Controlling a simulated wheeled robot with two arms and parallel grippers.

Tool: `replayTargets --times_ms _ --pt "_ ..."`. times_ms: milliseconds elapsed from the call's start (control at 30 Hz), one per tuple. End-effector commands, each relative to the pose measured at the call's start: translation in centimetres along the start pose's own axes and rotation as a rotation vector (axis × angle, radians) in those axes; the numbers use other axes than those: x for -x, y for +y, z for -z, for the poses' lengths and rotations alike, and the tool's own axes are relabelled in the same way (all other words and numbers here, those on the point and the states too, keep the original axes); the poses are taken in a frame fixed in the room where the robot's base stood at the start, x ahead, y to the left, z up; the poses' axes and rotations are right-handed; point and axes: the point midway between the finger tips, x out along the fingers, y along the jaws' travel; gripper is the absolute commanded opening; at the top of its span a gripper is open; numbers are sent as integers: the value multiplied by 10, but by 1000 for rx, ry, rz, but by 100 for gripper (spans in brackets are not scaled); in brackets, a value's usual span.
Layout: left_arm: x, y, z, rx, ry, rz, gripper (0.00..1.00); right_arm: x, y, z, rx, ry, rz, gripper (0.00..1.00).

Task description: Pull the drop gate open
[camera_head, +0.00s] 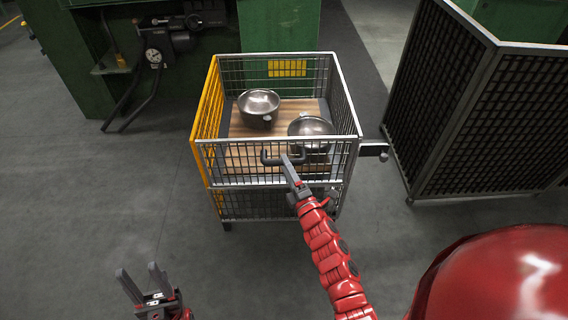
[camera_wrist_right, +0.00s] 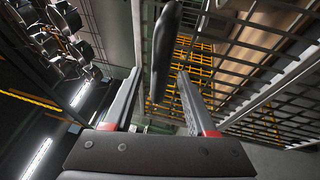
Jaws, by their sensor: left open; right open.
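The drop gate (camera_head: 232,163) is the upper mesh panel on the near side of a wire cage cart, and it stands upright. Its dark handle (camera_head: 268,158) sticks out at the top middle. My right gripper (camera_head: 289,161) is at the handle with its jaws open. In the right wrist view the dark handle (camera_wrist_right: 163,45) lies between the two open fingers (camera_wrist_right: 160,80), with gaps visible beside it. My left gripper (camera_head: 143,283) is open and empty, low at the left, away from the cart.
Two metal pots (camera_head: 259,103) (camera_head: 311,129) sit on a wooden board (camera_head: 288,107) in the cart. A yellow side panel (camera_head: 208,105) is at its left. A taller mesh cage (camera_head: 470,110) stands to the right. Green machinery (camera_head: 280,25) is behind. The floor at left is clear.

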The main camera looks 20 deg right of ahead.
Motion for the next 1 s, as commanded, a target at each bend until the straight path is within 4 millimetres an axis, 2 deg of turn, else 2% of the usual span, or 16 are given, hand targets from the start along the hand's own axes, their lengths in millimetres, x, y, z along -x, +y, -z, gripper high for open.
replayTargets --times_ms 100,200,500,800,1000 --pt "2 0 0 0 0 0 50 -13 0 0 0 1 -1 57" --pt "2 0 0 0 0 0 50 -19 0 0 0 0 0 57" --pt "2 0 0 0 0 0 50 -20 0 0 0 0 0 55" --pt "2 0 0 0 0 0 50 -20 0 0 0 0 0 1" --pt "2 0 0 0 0 0 50 -20 0 0 0 0 0 0"
